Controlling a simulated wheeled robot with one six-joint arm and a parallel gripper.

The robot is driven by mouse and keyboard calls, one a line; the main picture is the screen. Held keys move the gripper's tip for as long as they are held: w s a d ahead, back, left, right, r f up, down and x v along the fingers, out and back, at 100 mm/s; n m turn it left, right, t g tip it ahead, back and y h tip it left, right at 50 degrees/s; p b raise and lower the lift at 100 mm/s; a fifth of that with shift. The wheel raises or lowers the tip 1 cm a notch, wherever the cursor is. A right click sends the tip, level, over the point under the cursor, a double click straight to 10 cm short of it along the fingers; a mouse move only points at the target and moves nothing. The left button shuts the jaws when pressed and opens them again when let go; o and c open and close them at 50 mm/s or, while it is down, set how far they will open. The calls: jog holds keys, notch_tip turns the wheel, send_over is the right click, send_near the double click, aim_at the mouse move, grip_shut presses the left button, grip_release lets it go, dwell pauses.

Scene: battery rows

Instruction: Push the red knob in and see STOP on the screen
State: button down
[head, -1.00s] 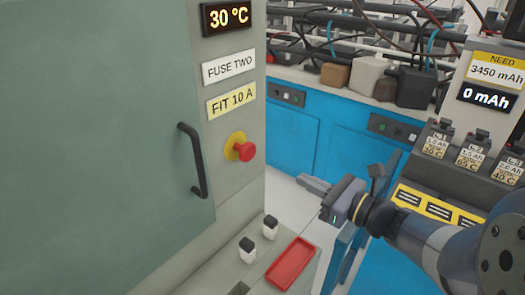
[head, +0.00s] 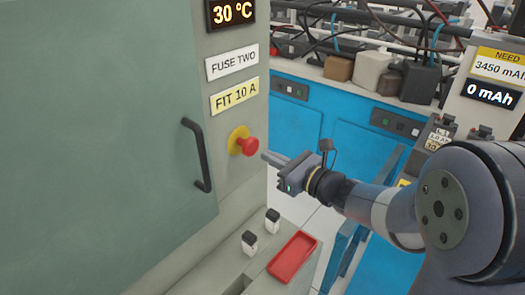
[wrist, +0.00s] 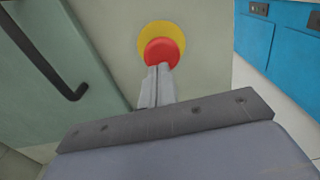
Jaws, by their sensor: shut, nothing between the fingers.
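The red knob (head: 249,146) sits on a yellow round plate (head: 238,135) on the side panel of the grey-green cabinet. My gripper (head: 266,156) is shut and empty, its fingertips pointing at the knob from the right. In the wrist view the fingertips (wrist: 160,70) overlap the lower edge of the red knob (wrist: 163,52); I cannot tell whether they touch it. The screen (head: 230,12) above the panel reads 30 °C.
A black door handle (head: 197,155) stands out left of the knob. Labels FUSE TWO (head: 232,64) and FIT 10 A (head: 234,96) are above it. Two small fuses (head: 249,242) and a red tray (head: 292,258) lie below. Blue cabinets (head: 340,130) stand behind.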

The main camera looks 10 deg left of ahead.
aim_at(253, 148)
jog(key=shift+x, duration=1.65)
jog(key=shift+w+a+f+b, duration=0.1)
jog(key=shift+w+a+b, duration=0.25)
jog(key=shift+a, duration=0.3)
jog(key=shift+w+a, duration=0.15)
jog(key=shift+a, duration=0.1)
jog(key=shift+r, duration=0.25)
